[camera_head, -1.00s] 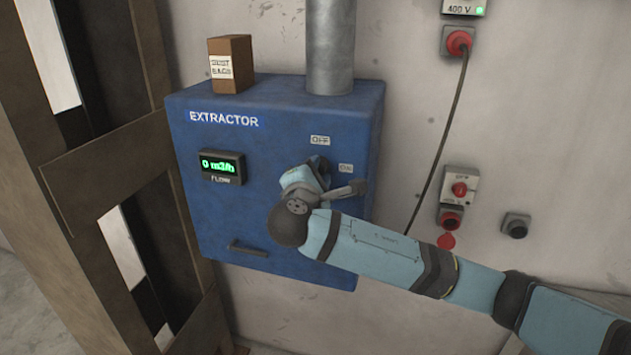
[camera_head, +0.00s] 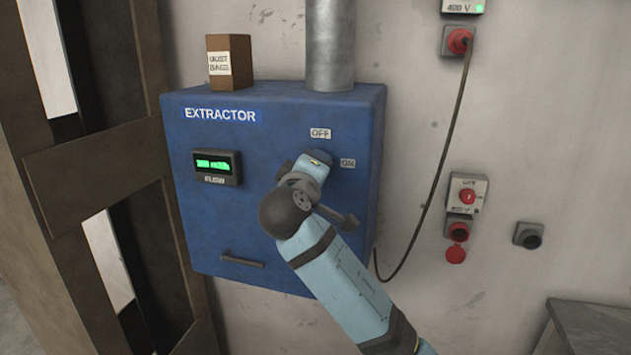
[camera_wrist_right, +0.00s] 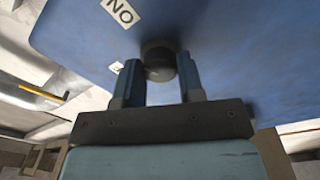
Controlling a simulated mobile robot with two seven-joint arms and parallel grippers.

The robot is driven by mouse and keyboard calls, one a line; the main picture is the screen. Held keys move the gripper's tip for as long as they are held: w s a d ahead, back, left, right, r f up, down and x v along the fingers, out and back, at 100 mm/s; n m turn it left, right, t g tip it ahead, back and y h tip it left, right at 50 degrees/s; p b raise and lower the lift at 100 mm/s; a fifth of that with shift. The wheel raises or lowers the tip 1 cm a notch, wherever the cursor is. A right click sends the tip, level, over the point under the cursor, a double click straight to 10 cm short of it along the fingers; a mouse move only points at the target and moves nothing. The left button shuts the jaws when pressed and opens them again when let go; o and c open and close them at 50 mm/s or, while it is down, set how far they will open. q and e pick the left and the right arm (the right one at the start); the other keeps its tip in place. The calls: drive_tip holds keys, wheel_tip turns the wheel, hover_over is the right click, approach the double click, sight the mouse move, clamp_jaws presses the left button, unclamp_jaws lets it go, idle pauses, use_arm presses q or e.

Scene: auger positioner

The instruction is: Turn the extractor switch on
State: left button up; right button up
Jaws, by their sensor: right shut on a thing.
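The blue extractor box (camera_head: 230,130) hangs on the wall in the head view, with an OFF label (camera_head: 320,133) above and an ON label (camera_head: 348,163) at the right of the switch area. The flow display (camera_head: 217,167) is lit green with a number that is blurred but looks like three digits. My right gripper (camera_wrist_right: 160,75) is at the box front, its two fingers closed on the dark round switch knob (camera_wrist_right: 158,60). In the head view my right wrist hides the knob. My left gripper is not in view.
A dust bag carton (camera_head: 229,62) and a grey duct (camera_head: 330,50) stand on top of the box. A brown wooden frame (camera_head: 80,170) is at the left. A cable (camera_head: 440,170) and red sockets (camera_head: 458,230) are on the wall at the right.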

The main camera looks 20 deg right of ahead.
drive_tip(key=m+b, duration=0.2)
drive_tip(key=m, duration=0.2)
drive_tip(key=shift+f+b, duration=0.2)
drive_tip(key=shift+b, duration=0.2)
drive_tip(key=shift+r, duration=0.1)
drive_tip(key=o, duration=0.9)
